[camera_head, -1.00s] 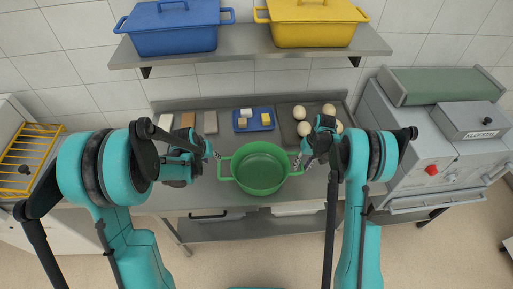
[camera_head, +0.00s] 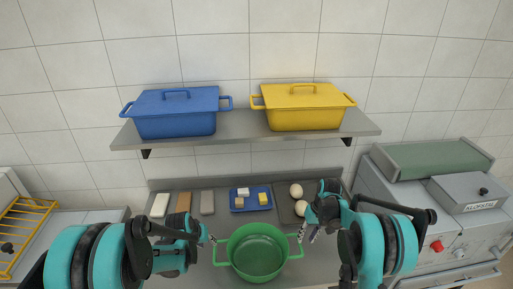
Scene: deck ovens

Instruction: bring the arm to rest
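A green pot (camera_head: 258,255) with two side handles stands open and empty on the steel counter in the head view. My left gripper (camera_head: 213,240) is at the pot's left handle; its fingers are too small to tell open from shut or whether they touch. My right gripper (camera_head: 308,235) is just above and beside the right handle, with its two fingers apart and nothing seen between them. Both arms come in from the lower corners.
A blue lidded pot (camera_head: 176,115) and a yellow one (camera_head: 304,108) stand on the wall shelf (camera_head: 240,131). Behind the green pot are several blocks, a blue tray (camera_head: 239,208) and white balls (camera_head: 296,190) on a dark board. An oven (camera_head: 455,250) stands at right, a yellow rack (camera_head: 22,225) at left.

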